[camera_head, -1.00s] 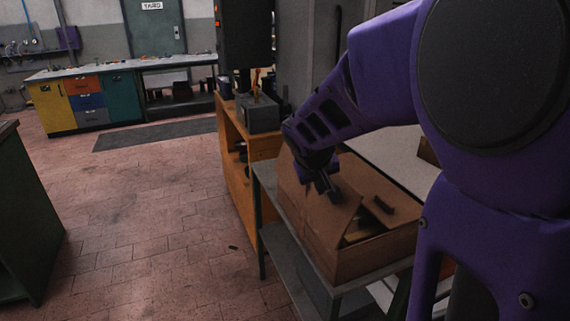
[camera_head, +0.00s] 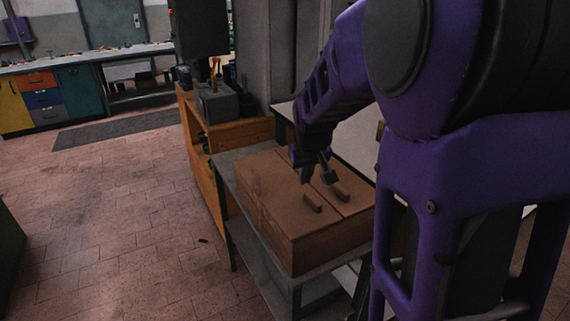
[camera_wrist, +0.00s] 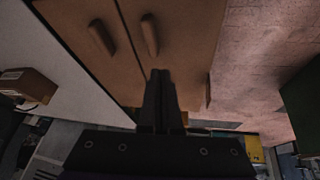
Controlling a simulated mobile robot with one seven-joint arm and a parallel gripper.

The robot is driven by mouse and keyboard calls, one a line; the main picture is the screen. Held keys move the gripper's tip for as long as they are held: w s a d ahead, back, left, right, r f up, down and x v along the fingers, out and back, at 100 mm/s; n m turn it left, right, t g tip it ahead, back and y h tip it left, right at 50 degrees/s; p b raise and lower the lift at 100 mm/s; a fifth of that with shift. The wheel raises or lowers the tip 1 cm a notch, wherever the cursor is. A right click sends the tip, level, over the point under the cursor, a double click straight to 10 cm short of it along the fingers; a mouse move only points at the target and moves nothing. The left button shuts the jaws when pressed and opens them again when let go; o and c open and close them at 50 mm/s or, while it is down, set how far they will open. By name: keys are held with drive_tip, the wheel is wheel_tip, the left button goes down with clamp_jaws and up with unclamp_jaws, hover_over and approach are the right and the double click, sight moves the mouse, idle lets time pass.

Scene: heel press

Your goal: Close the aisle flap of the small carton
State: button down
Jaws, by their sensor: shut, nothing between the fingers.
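The small carton (camera_head: 273,233) is a brown box on a grey stand. Its two top flaps meet along a seam, each with a raised brown tab. The left flap, on the open-floor side, is the aisle flap (camera_head: 272,185); it lies flat or nearly flat. The right flap (camera_head: 352,203) also lies flat. In the wrist view the aisle flap (camera_wrist: 178,22) shows on the right of the seam. My gripper (camera_head: 318,178) is shut and empty, just above the carton top near the tabs. I cannot tell whether its tips touch the aisle flap.
The grey stand (camera_head: 237,225) holds the carton. A wooden cabinet (camera_head: 205,165) with a grey machine (camera_head: 215,100) stands behind it. A pale worktop (camera_head: 350,140) lies to the right. The brick floor (camera_head: 130,230) on the left is mostly clear.

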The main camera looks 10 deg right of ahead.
sight(312, 196)
drive_tip(key=d, duration=0.1)
drive_tip(key=f+y+b, duration=0.1)
drive_tip(key=d+f+y, duration=0.1)
drive_tip(key=shift+w+d+f+m+g+b, duration=0.2)
drive_tip(key=shift+w+d+m+g+b, duration=0.1)
drive_tip(key=shift+d+g+b, duration=0.1)
drive_tip(key=y, duration=0.1)
drive_tip(key=d+f+y+b, duration=0.1)
drive_tip(key=y, duration=0.1)
drive_tip(key=shift+w+f+m+g+b, duration=0.2)
drive_tip(key=shift+f+m+g+b, duration=0.1)
drive_tip(key=shift+g, duration=0.1)
drive_tip(key=shift+w+d+f+y+b, duration=0.1)
drive_tip(key=shift+d+f+y+b, duration=0.3)
drive_tip(key=shift+f+y+b, duration=0.35)
drive_tip(key=shift+d+f+b, duration=0.25)
drive_tip(key=shift+f+b, duration=0.25)
drive_tip(key=shift+d+f, duration=0.1)
drive_tip(key=shift+f, duration=0.05)
